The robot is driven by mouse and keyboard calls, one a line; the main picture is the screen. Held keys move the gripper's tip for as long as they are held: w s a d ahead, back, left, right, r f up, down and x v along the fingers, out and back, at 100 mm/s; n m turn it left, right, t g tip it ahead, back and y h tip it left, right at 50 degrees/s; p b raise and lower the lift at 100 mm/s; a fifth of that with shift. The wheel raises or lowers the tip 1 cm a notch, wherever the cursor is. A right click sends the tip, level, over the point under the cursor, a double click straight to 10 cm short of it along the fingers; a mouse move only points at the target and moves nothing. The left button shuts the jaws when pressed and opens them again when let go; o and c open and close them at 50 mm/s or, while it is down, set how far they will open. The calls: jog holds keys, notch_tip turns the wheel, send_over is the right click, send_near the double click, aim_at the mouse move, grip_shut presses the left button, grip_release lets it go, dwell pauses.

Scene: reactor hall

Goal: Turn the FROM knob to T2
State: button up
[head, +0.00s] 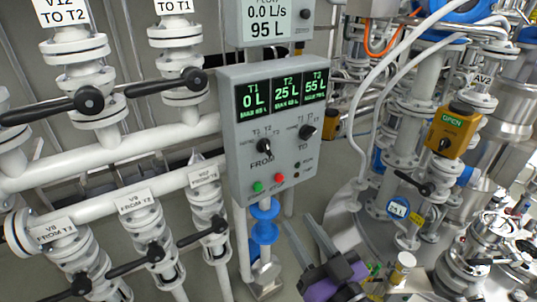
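The FROM knob (264,147) is a small black knob on the left of a grey control box (237,160), above the word FROM. T1, T2 and T3 marks are printed around it. Which mark it points at is too small to tell. A similar black TO knob (307,131) is to its right. Above them, the screens read T1 0 L, T2 25 L and T3 55 L. My gripper (298,220) is below and to the right of the box, with its two grey fingers apart and nothing between them. It is clear of the FROM knob.
A green button (258,187) and a red button (281,177) sit below the knobs. White pipes with black-handled valves (88,100) stand left of the box. A yellow OPEN valve box (452,130) and steel piping stand at right.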

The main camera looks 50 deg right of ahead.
jog(key=n+h+b, duration=0.1)
jog(key=n+b, duration=0.1)
jog(key=b, duration=0.1)
send_near(268, 147)
jog(key=s+d+r, duration=0.2)
jog(key=d+r, duration=0.2)
jog(key=r, duration=0.1)
jog(key=w+f+n+y, duration=0.1)
jog(key=w, duration=0.2)
jog(key=w+f+n+y+p, duration=0.1)
jog(key=w, duration=0.3)
jog(key=w+f+n+y+p, duration=0.1)
jog(key=w+n, duration=0.1)
jog(key=w, duration=0.1)
jog(key=shift+w+f+g+y, duration=0.15)
jog(key=shift+w+g+y, duration=0.15)
grip_shut()
